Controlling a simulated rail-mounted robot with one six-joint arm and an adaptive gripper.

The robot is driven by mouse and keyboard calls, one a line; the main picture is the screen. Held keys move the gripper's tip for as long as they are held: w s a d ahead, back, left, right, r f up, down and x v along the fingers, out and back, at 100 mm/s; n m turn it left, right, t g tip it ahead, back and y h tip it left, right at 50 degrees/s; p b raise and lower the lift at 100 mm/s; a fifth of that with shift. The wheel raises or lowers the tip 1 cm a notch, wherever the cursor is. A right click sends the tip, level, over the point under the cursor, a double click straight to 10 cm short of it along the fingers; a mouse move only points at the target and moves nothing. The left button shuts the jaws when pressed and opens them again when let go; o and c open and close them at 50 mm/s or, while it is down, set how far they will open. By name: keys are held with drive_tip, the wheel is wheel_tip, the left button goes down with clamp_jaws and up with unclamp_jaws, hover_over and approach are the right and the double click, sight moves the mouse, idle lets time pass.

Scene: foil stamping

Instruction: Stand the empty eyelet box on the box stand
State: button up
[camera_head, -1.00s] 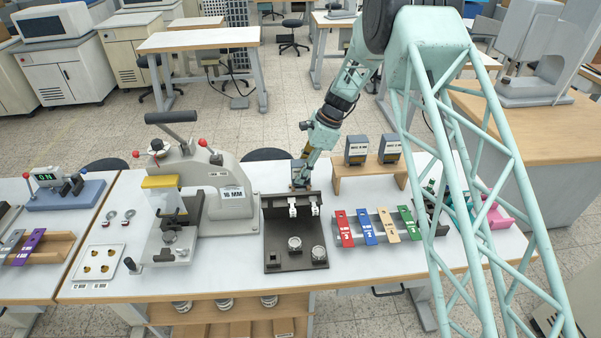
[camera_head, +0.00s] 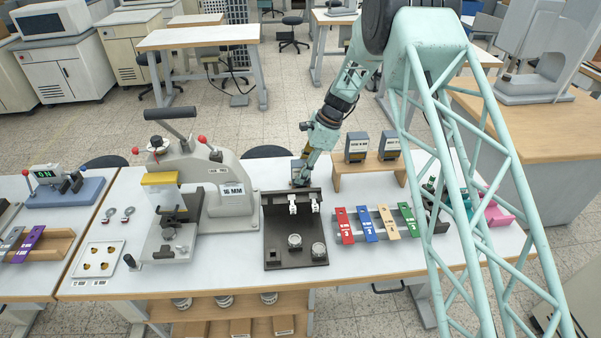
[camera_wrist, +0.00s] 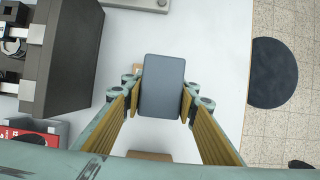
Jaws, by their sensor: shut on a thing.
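My gripper (camera_wrist: 158,100) is shut on a dark grey-blue box (camera_wrist: 162,84), with a yellow-lined finger on each side of it. In the head view my gripper (camera_head: 302,174) and the held box (camera_head: 298,170) are small, just behind the dark fixture. I cannot tell how far the box is above the table. A wooden box stand (camera_head: 345,184) is to the right of my gripper, at the back of the table. Two dark boxes, a left one (camera_head: 357,147) and a right one (camera_head: 390,146), stand on it. No label shows on the held box's visible face.
The dark fixture (camera_head: 287,258) with two white clips is directly in front of my gripper. A rack with red, blue, tan and green blocks (camera_head: 368,224) is to the right. A large grey press (camera_head: 222,185) is to the left. White tabletop shows around the held box.

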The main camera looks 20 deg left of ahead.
drive_tip(key=shift+f, duration=0.35)
drive_tip(key=o, duration=1.1)
drive_tip(key=shift+c, duration=0.2)
drive_tip(key=shift+r, duration=0.1)
drive_tip(key=v, duration=1.2)
drive_tip(key=shift+w+d, duration=0.1)
